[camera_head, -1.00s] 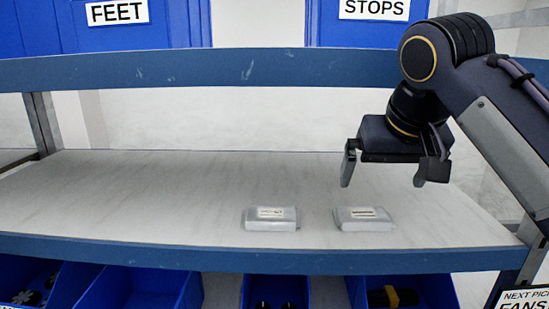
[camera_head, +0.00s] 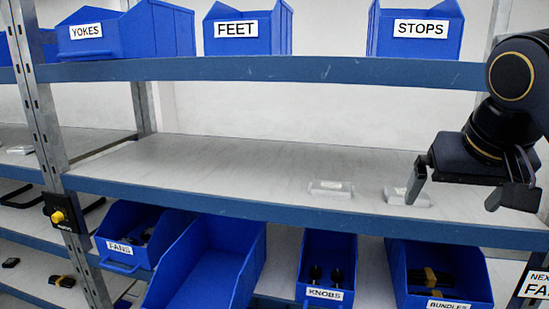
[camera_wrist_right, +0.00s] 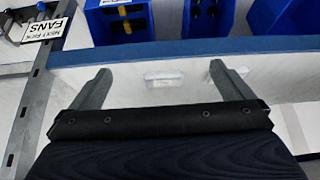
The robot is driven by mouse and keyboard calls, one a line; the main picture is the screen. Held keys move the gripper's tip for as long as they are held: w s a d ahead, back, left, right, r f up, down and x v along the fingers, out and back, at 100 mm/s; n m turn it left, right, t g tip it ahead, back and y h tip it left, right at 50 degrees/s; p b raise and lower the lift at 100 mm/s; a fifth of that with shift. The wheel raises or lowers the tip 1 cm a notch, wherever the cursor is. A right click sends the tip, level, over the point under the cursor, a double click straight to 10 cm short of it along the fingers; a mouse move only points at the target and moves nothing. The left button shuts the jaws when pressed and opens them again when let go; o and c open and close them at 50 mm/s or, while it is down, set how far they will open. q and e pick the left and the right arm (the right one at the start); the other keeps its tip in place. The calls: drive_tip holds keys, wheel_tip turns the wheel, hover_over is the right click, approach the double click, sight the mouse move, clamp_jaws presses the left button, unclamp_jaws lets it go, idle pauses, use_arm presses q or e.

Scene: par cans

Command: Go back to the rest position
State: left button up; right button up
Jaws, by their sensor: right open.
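My right gripper (camera_head: 458,190) is at the right of the head view, in front of the middle shelf. Its two fingers are wide apart with nothing between them. In the right wrist view my right gripper (camera_wrist_right: 160,82) also shows open, with a pale packet beyond the fingers. My left gripper is not in view.
Two clear packets (camera_head: 330,188) (camera_head: 407,197) lie on the middle shelf (camera_head: 240,165). Blue bins marked YOKES (camera_head: 140,30), FEET (camera_head: 248,48) and STOPS (camera_head: 415,50) stand above. Bins marked FANS (camera_head: 120,254), KNOBS (camera_head: 325,265) and BUNDLES (camera_head: 470,265) sit below. A post (camera_head: 45,130) stands left.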

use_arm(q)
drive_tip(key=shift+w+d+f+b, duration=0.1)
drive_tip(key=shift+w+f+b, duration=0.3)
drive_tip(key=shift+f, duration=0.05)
use_arm(e)
drive_tip(key=s+a+f+y, duration=0.1)
drive_tip(key=s+f, duration=0.3)
drive_tip(key=f, duration=0.6)
drive_tip(key=s+a+f+y, duration=0.2)
drive_tip(key=s+f, duration=0.3)
drive_tip(key=f, duration=0.6)
drive_tip(key=s+a+f+y, duration=0.2)
drive_tip(key=s+f, duration=0.3)
drive_tip(key=f, duration=0.6)
drive_tip(key=shift+s+f+n, duration=0.2)
drive_tip(key=shift+f+n, duration=0.05)
drive_tip(key=shift+n, duration=0.15)
drive_tip(key=shift+a, duration=0.1)
